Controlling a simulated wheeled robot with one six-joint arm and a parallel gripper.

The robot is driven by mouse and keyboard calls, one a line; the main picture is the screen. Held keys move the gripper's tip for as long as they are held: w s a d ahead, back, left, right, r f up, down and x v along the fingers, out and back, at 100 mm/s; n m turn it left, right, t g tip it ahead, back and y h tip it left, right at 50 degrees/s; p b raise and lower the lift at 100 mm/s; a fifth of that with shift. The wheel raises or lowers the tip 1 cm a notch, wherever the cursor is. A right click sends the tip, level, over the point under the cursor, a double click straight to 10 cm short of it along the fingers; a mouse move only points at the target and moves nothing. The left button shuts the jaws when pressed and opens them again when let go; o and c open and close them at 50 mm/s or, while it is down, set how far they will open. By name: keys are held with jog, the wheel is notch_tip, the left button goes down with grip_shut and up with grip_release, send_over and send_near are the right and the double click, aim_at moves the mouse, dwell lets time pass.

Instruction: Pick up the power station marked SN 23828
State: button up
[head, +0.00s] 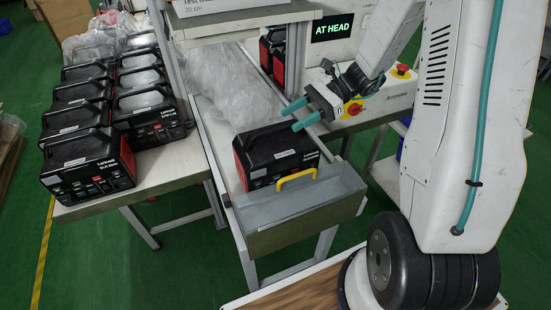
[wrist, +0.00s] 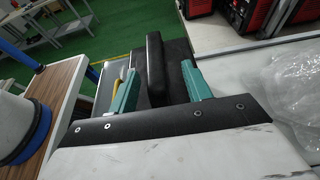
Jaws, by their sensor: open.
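A black and red power station (head: 283,160) stands at the front end of the conveyor chute, its top handle up. A small label shows on its front, but I cannot read its serial number. My gripper (head: 289,120) is open at the handle's level, by its right part. In the wrist view the black handle (wrist: 156,62) lies between the two teal fingers of my gripper (wrist: 159,70), with a gap on each side. The station's dark body (wrist: 179,62) shows behind it. I cannot tell whether the fingertips reach below the handle's top.
A yellow handle (head: 297,179) stands at the grey end tray (head: 335,190) in front of the station. Clear plastic wrap (head: 225,85) lies behind it. Several similar stations (head: 88,165) crowd the left table. A control box with red and yellow buttons (head: 402,72) is at right; a screen (head: 332,27) reads "AT HEAD".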

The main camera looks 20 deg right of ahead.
aim_at(282, 124)
jog(key=x, duration=0.5)
jog(key=shift+s+r, duration=0.2)
jog(key=shift+s, duration=0.05)
grip_shut()
jog(key=shift+r, duration=0.1)
dwell(1.0)
